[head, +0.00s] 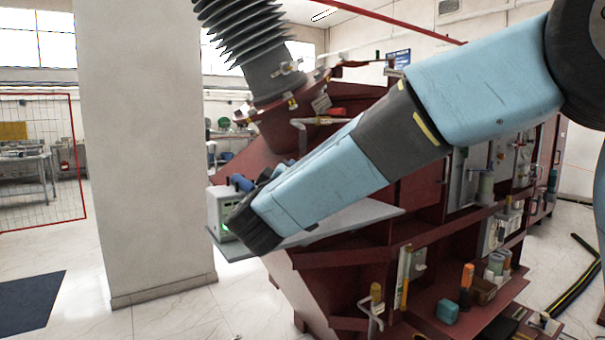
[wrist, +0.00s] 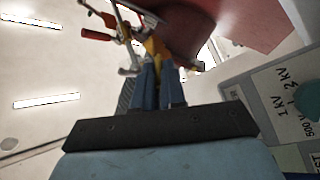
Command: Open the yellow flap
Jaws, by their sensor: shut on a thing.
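In the wrist view, my gripper (wrist: 158,68) points up at the underside of dark red metalwork. Its two blue fingers are close together around a small yellow-orange piece (wrist: 155,47), which looks like the yellow flap. The fingers hide its lower part, and how far the flap is open cannot be told. In the head view, my blue arm reaches down left across the dark red transformer (head: 330,265) and hides most of the gripper and the flap.
Metal rods with red handles (wrist: 97,35) are close to the fingers. A grey instrument box (head: 222,212) with a green display stands on a shelf (head: 350,222); its voltage-marked panel (wrist: 285,100) is at the right in the wrist view. A ribbed bushing (head: 245,30) rises behind. A pillar (head: 150,150) stands left.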

